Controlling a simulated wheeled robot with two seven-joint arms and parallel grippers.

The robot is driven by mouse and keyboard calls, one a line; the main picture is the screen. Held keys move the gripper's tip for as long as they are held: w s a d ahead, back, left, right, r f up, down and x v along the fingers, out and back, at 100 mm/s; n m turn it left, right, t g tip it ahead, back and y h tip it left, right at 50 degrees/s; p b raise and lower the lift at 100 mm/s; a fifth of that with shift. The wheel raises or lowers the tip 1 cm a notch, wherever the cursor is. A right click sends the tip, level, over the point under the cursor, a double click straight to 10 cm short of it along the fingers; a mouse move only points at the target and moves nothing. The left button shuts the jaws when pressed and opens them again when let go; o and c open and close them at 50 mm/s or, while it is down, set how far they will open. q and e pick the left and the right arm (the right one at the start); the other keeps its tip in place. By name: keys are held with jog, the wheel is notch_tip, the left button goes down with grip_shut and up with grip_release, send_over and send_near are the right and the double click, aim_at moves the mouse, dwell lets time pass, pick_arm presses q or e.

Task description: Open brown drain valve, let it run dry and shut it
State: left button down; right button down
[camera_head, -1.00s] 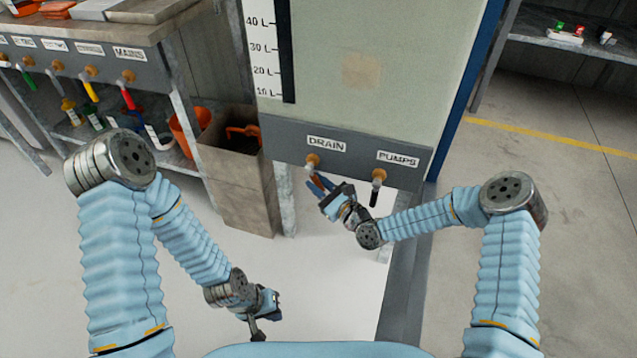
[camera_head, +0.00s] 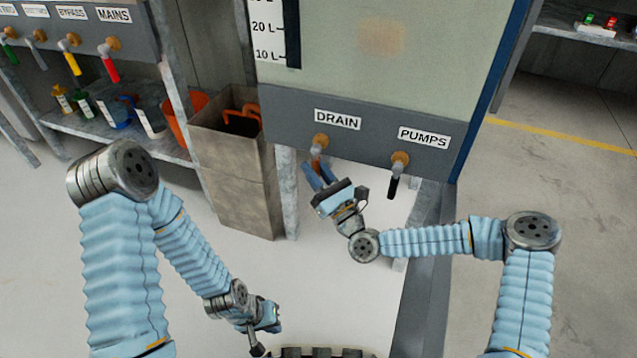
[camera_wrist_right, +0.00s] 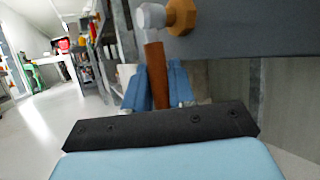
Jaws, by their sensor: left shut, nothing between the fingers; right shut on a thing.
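The brown drain valve handle (camera_wrist_right: 154,68) hangs down from its grey and brass fitting (camera_head: 320,144) under the DRAIN label (camera_head: 338,120). My right gripper (camera_head: 316,174) is at this handle from below. In the right wrist view its blue fingers (camera_wrist_right: 158,84) stand on either side of the brown lever, shut on it. The lower end of the lever is hidden behind the gripper body. My left gripper (camera_head: 268,330) is low at the left above the floor, shut and empty. The tank (camera_head: 400,55) above shows a scale with 10 L and 20 L marks; no liquid level is readable.
The PUMPS valve with a black handle (camera_head: 394,185) hangs just right of my right gripper. A tall brown bin (camera_head: 235,190) stands left of the tank's leg. A shelf with bottles (camera_head: 125,135) and several coloured valves is at the far left. The floor between my arms is clear.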

dwell(0.3)
jog(key=c, duration=1.3)
grip_release()
jog(key=v, duration=1.3)
jog(key=shift+s+d+f, duration=0.15)
jog(key=shift+s+f, duration=0.1)
jog(key=shift+s, duration=0.05)
